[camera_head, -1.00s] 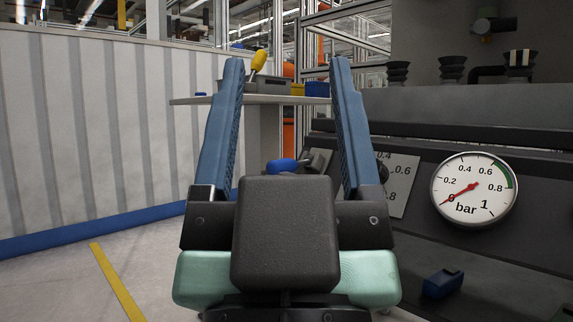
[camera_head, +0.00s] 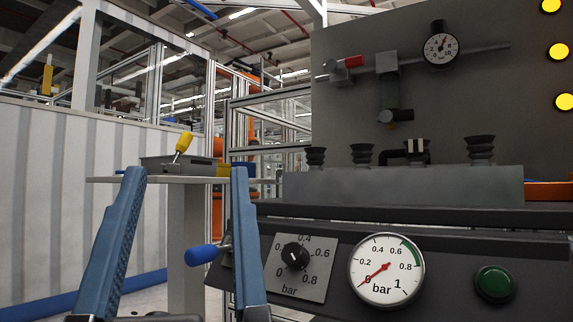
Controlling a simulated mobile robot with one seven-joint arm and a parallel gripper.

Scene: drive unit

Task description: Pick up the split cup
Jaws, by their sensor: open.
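Several black bellows suction cups stand in a row on a grey block at the right. One cup (camera_head: 417,148) has pale vertical marks on its upper part, which may be the split; I cannot be sure. The other cups, such as the left one (camera_head: 315,157) and the right one (camera_head: 480,148), look plain and dark. My gripper (camera_head: 188,172) is at the lower left, its two blue fingers wide apart with nothing between them that it holds. It is left of the cups and apart from them.
A dark panel below the cups carries a pressure gauge (camera_head: 387,270), a black knob (camera_head: 295,256), a green button (camera_head: 494,283) and a blue-handled lever (camera_head: 204,254) near my right finger. A table (camera_head: 110,180) with a grey box and yellow-handled tool stands behind my fingers.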

